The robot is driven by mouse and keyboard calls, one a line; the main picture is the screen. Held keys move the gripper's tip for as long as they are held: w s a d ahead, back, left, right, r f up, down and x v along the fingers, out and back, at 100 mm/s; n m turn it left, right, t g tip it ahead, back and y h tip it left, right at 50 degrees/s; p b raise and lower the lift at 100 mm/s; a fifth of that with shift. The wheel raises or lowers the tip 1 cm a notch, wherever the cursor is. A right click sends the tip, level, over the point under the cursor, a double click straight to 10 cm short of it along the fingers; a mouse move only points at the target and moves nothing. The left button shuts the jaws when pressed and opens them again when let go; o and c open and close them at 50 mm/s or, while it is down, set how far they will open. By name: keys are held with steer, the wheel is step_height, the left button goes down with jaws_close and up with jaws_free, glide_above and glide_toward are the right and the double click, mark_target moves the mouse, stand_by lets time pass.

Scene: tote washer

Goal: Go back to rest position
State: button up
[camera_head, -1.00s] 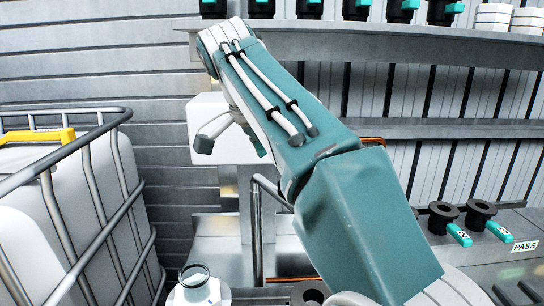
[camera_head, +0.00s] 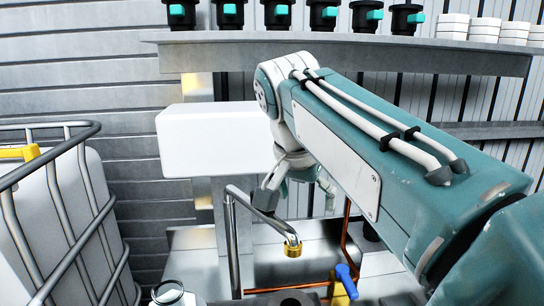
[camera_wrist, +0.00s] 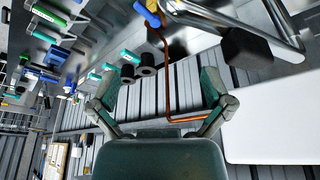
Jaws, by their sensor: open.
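My gripper (camera_head: 296,195) hangs below the wrist of my teal arm, in the middle of the head view. Its fingers are spread, partly hidden behind the wrist. In the wrist view my gripper (camera_wrist: 160,88) shows its two jointed teal fingers wide apart with nothing held between them. Behind the gap are dark valve bodies and a copper pipe (camera_wrist: 166,75), apart from the fingers. A bent grey pipe with a brass end (camera_head: 292,249) stands just below the gripper in the head view.
A white tank in a metal cage (camera_head: 80,215) stands at the left. A shelf (camera_head: 340,49) with several black valves and white rings runs above the arm. A white box (camera_head: 212,138) is behind the gripper. A blue-handled valve (camera_head: 345,280) sits low, near the copper pipe.

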steer(key=s+d+f+n+t+y, duration=0.1)
steer(key=s+d+f+n, duration=0.2)
steer(key=s+d+f, duration=0.2)
steer(key=s+d+f+n+t+y, duration=0.1)
steer(key=s+d+f, duration=0.4)
steer(key=s+f, duration=0.6)
step_height(320, 180, down, 4)
steer(key=shift+f+n, duration=0.15)
steer(key=shift+n, duration=0.75)
